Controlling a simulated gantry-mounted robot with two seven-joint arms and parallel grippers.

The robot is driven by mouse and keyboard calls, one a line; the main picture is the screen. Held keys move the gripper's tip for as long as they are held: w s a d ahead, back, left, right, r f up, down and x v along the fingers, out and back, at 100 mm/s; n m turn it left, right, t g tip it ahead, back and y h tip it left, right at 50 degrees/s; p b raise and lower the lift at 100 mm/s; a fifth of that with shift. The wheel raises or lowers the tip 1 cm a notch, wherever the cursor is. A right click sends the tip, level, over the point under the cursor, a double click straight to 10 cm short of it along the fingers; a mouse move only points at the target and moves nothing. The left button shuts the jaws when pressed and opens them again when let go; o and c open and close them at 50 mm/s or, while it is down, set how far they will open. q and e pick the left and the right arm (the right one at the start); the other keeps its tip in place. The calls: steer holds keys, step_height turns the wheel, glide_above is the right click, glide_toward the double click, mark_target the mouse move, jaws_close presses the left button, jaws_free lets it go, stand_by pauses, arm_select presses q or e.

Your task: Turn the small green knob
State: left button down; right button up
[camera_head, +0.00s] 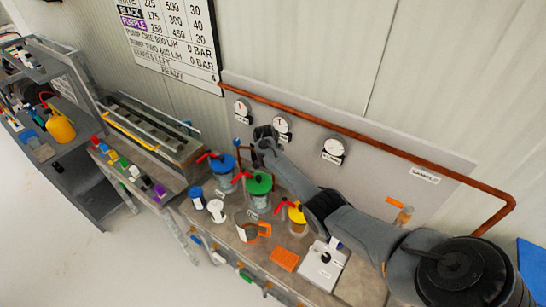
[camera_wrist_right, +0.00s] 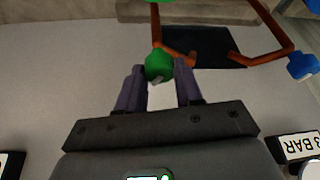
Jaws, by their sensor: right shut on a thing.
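The small green knob (camera_wrist_right: 158,64) shows in the right wrist view, on copper-coloured pipework. My right gripper (camera_wrist_right: 160,78) has one finger on each side of it and is shut on the knob. In the head view my right arm reaches in from the right, and its gripper (camera_head: 262,143) is at the back panel, above the green-topped pump. The small green knob is hidden there behind my gripper. My left gripper is not in view.
A small blue knob (camera_wrist_right: 302,66) sits on the pipe at the right of the wrist view. Below my arm stand a blue-topped pump (camera_head: 222,164), a green-topped pump (camera_head: 259,183) and a yellow-topped pump (camera_head: 297,215). Gauges (camera_head: 333,150) line the panel.

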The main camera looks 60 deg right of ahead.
steer(key=shift+w+f+m+g+b, duration=0.1)
steer(key=shift+m+g+b, duration=0.35)
steer(key=shift+m, duration=0.55)
steer(key=m+g+b, duration=0.1)
steer(key=m+b, duration=0.1)
steer(key=b, duration=0.2)
steer(key=m+b, duration=0.3)
steer(key=b, duration=0.2)
steer(key=m+g+b, duration=0.1)
steer(key=m+b, duration=0.1)
steer(key=b, duration=0.3)
steer(key=shift+w+d+f+m+g+y, duration=0.15)
steer(key=shift+f+m+g+y, duration=0.05)
steer(key=shift+m+g+y, duration=0.15)
steer(key=shift+r+m+b, duration=0.25)
steer(key=shift+m+b, duration=0.2)
steer(key=shift+b, duration=0.6)
steer(key=o, duration=1)
steer(key=shift+r, duration=0.1)
steer(key=shift+w+a+r, duration=0.15)
steer(key=shift+a+r, duration=0.05)
steer(key=shift+r, duration=0.3)
steer(key=p+v, duration=0.1)
steer(key=v, duration=0.8)
steer(key=shift+w+r, duration=0.2)
steer(key=shift+r, duration=0.1)
